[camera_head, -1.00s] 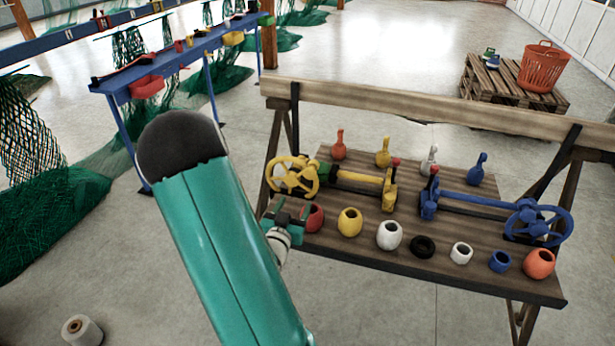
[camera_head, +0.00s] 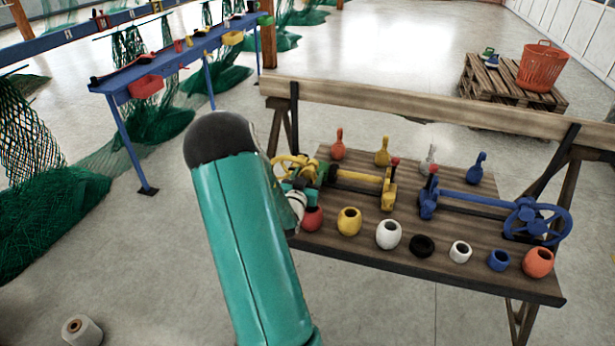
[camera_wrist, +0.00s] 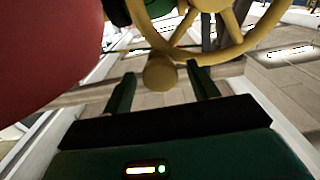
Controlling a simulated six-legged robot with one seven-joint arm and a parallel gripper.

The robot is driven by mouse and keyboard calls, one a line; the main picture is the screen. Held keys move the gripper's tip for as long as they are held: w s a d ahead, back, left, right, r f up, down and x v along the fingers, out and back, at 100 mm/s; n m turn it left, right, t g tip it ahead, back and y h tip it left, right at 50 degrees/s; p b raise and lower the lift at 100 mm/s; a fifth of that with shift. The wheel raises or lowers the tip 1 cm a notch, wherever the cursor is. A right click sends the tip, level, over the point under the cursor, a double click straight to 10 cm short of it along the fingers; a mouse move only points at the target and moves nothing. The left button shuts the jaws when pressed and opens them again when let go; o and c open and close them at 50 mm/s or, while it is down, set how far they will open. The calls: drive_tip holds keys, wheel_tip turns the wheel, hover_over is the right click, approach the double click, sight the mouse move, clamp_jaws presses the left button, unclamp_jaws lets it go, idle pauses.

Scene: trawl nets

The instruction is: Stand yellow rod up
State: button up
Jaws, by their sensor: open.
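The yellow rod (camera_head: 360,177) lies level across the left half of the bench, between a yellow handwheel (camera_head: 290,162) and a yellow block with a red-topped lever (camera_head: 389,185). My gripper (camera_head: 316,178) is at the handwheel, left of the rod, and partly hides the wheel. In the wrist view, my gripper (camera_wrist: 160,73) is open, with a round yellow knob (camera_wrist: 160,74) between or just beyond its fingertips. The yellow wheel (camera_wrist: 235,45) arches behind and above the fingers. Whether the fingers touch the knob, I cannot tell. The rod itself is not clear in the wrist view.
A blue rod (camera_head: 470,201) with a blue handwheel (camera_head: 538,221) is on the right. Several pots, including a red one (camera_head: 312,219), line the bench's front edge. Several bottle shapes stand behind. A large red surface (camera_wrist: 45,55) is close at left in the wrist view.

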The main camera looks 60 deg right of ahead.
clamp_jaws()
drive_tip(key=shift+w+r, duration=0.15)
drive_tip(key=shift+w, duration=0.05)
idle(0.3)
drive_tip(key=w+a+n, duration=0.2)
drive_tip(key=w+n, duration=1.2)
drive_tip(key=n, duration=0.4)
drive_tip(key=shift+w+a, duration=0.25)
drive_tip(key=shift+w, duration=0.1)
idle(1.2)
drive_tip(key=shift+f, duration=0.25)
idle(0.3)
